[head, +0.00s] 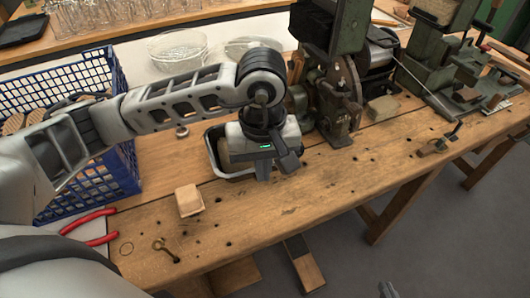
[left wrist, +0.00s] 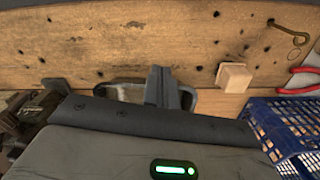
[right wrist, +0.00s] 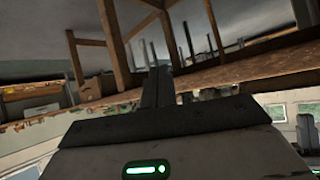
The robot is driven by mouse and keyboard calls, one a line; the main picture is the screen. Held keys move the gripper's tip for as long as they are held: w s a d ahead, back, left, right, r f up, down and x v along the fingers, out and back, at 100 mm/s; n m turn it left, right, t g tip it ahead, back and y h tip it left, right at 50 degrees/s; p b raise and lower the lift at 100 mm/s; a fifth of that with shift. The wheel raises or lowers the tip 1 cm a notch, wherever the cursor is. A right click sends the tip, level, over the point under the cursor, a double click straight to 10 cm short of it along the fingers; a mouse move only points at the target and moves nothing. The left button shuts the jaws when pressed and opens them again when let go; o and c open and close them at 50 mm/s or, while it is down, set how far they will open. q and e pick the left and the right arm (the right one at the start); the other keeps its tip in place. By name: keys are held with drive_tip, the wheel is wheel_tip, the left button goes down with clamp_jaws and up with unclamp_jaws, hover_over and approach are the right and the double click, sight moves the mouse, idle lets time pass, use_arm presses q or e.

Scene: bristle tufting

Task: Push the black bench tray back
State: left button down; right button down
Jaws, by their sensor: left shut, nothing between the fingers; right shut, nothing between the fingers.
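The black bench tray (head: 213,160) sits on the wooden bench, with a pale block-like thing partly visible inside. My left arm and gripper cover much of it. My right gripper (head: 387,289) shows only as a tip at the bottom edge of the head view. In the right wrist view, its fingers (right wrist: 158,88) are shut and empty.
A wooden block (head: 189,201), brass screw eye (head: 166,250) and red-handled pliers (head: 95,226) lie on the near left bench. A blue crate (head: 110,172) stands left of the tray. A green machine (head: 335,95) stands close behind right. The front middle bench is clear.

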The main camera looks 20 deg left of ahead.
use_arm(q)
wheel_tip(320, 180, down, 6)
drive_tip(key=w, duration=0.1)
drive_tip(key=a+p, duration=0.1)
drive_tip(key=w, duration=0.1)
drive_tip(key=shift+w+a+f, duration=0.25)
drive_tip(key=shift+w+a, duration=0.05)
drive_tip(key=shift+a, duration=0.05)
drive_tip(key=shift+w+a, duration=0.25)
drive_tip(key=shift+w, duration=0.15)
use_arm(e)
drive_tip(key=shift+d+r, duration=0.1)
drive_tip(key=shift+d, duration=0.15)
